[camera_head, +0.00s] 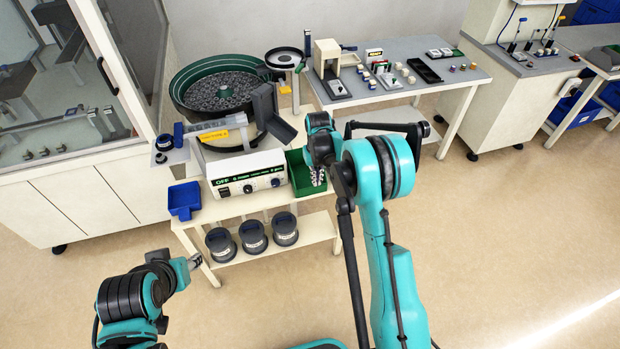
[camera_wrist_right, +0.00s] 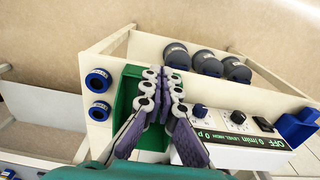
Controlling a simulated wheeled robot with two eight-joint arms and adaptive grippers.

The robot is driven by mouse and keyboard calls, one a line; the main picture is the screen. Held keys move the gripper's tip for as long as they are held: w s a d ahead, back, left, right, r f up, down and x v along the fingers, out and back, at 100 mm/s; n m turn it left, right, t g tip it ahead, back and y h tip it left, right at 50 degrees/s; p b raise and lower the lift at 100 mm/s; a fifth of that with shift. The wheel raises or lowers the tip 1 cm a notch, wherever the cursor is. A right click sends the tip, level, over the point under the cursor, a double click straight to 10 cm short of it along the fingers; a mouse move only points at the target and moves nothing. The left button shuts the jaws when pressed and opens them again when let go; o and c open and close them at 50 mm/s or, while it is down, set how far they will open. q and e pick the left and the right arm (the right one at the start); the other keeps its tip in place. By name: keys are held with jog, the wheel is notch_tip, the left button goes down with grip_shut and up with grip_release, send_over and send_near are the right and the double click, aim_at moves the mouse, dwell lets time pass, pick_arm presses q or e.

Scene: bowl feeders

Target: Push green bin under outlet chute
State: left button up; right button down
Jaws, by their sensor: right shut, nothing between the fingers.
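The green bin (camera_head: 297,168) stands on the cream table's right end, beside the control box and partly behind my right gripper. It also shows in the right wrist view (camera_wrist_right: 127,92). The dark outlet chute (camera_head: 281,130) slopes down from the bowl feeder (camera_head: 218,92), above the bin's back end. My right gripper (camera_head: 318,178) is shut and empty at the bin. In the right wrist view its purple fingers (camera_wrist_right: 163,76) lie together over the bin's opening; contact with a wall is unclear. My left gripper (camera_head: 192,262) is low at the left; its fingers are unclear.
The control box (camera_head: 248,178) with knobs stands left of the bin. A blue tray (camera_head: 184,200) hangs at the table's left end. Several dark containers (camera_head: 252,236) stand on the lower shelf. A grey worktable (camera_head: 440,68) with small parts is behind right. The floor in front is clear.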

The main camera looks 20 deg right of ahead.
aim_at(313, 188)
jog(key=w+f+b, duration=0.1)
jog(key=f, duration=0.2)
jog(key=w+f+b, duration=0.1)
jog(key=f+b, duration=0.1)
jog(key=f, duration=0.2)
jog(key=w+f+b, duration=0.1)
jog(key=f, duration=0.3)
jog(key=shift+w, duration=0.35)
jog(key=shift+w+r, duration=0.1)
jog(key=shift+w, duration=0.25)
